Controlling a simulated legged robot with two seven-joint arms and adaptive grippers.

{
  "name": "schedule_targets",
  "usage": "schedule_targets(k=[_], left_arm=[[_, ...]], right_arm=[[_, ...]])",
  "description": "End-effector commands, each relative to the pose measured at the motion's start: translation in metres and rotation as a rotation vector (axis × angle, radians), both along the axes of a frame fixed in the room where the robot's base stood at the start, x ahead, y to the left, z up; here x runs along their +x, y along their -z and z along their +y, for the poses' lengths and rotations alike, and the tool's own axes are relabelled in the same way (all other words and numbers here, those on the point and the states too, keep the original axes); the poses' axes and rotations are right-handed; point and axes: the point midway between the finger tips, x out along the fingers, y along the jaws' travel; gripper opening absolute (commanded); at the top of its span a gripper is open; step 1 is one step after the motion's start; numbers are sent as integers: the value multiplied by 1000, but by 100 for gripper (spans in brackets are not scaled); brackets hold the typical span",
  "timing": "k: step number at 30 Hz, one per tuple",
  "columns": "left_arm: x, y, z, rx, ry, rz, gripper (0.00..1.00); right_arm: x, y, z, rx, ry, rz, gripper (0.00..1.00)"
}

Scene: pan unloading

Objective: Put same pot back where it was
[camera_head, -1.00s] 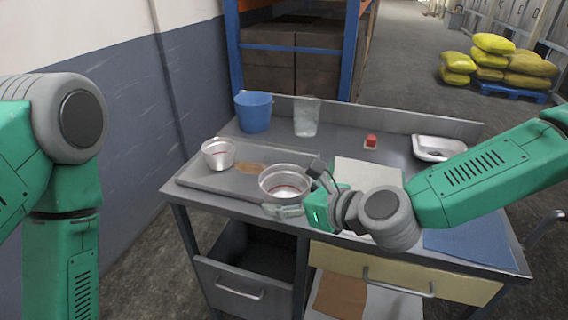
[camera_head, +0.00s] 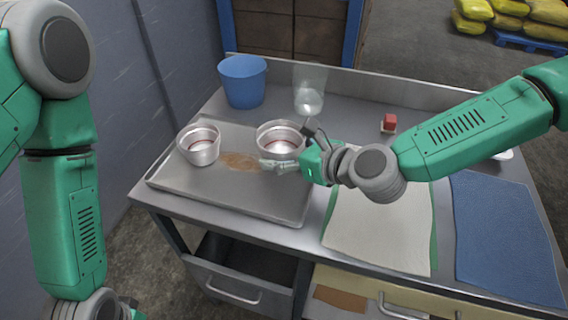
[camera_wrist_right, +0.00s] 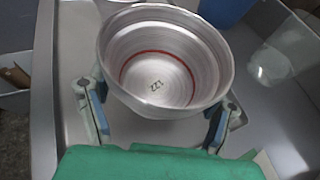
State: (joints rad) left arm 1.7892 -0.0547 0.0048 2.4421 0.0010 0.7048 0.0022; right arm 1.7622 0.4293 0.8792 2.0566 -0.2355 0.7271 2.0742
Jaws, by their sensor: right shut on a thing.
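A metal pot (camera_head: 281,136) with a red line inside is at the far right part of the grey tray (camera_head: 225,199). My right gripper (camera_head: 292,152) is shut on this pot, reaching in from the right. In the right wrist view, the pot (camera_wrist_right: 160,58) stands upright between the fingers of the gripper (camera_wrist_right: 157,112), with a number on its inner bottom. I cannot tell whether its base touches the tray. A second similar pot (camera_head: 199,150) stands at the tray's left end.
Behind the tray stand a blue bucket (camera_head: 243,82) and a clear container (camera_head: 309,91). A whitish cloth (camera_head: 375,235) and a blue cloth (camera_head: 500,235) lie to the right. The tray's front is clear.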

Motion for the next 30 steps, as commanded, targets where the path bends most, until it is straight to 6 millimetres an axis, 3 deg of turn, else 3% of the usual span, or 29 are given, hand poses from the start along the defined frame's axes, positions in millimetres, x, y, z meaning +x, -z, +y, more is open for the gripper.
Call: schedule_targets(k=[13,24,25,26,30], left_arm=[[1,0,0,0,0,-2,40],[1,4,0,0,0,-2,40],[1,2,0,0,0,-2,40],[1,2,0,0,0,-2,40],[1,2,0,0,0,-2,40]], right_arm=[[1,50,0,0,0,0,41],[1,56,0,1,0,-1,41],[1,55,0,1,0,-1,85],[1,55,0,1,0,-1,96],[1,55,0,1,0,-1,96]])
